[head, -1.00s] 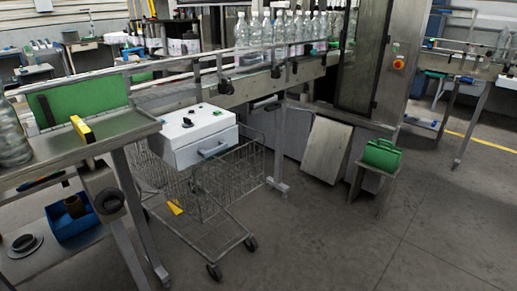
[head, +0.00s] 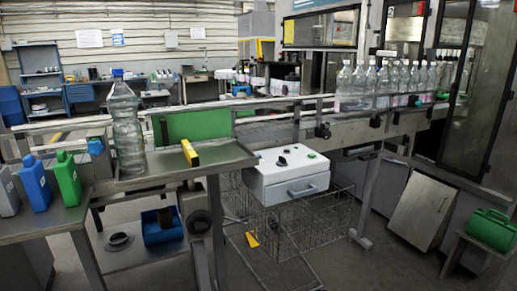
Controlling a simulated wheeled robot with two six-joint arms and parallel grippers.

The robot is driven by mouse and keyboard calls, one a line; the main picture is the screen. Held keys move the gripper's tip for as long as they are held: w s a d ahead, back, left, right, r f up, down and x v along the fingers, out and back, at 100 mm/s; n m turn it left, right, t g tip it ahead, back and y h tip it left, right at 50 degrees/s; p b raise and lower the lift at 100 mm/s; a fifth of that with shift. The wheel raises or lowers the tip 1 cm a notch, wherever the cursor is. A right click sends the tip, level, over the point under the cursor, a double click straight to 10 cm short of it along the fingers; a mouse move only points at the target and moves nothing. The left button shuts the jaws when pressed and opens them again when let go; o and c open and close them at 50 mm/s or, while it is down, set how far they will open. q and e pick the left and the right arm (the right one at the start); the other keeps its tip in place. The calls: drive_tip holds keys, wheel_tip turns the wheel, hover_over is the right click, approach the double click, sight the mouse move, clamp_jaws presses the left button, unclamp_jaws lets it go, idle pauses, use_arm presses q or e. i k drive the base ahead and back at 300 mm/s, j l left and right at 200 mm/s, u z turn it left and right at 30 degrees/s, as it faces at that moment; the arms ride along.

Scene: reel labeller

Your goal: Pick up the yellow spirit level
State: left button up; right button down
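A yellow spirit level (head: 190,152) with a dark stripe along its side lies on the metal bench top (head: 222,158), near the bench's right part. It is just in front of an upright green panel (head: 192,125). A second small yellow thing (head: 252,239) sits low by the wire cart; what it is I cannot tell. Neither of my grippers shows in the head view.
A large clear bottle (head: 126,125) stands left of the level. Blue and green jugs (head: 67,178) stand on a bench at the left. A white drawer box (head: 287,174) rests on the wire cart (head: 300,230) to the right. Bottles line the conveyor behind.

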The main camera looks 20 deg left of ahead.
sight(193, 158)
drive_tip(key=u, duration=0.25)
drive_tip(key=i+l+u, duration=0.2)
drive_tip(key=u, duration=0.2)
drive_tip(key=i+l+u, duration=0.25)
drive_tip(key=u, duration=0.2)
drive_tip(key=i+l+u, duration=0.25)
drive_tip(key=l+u, duration=0.15)
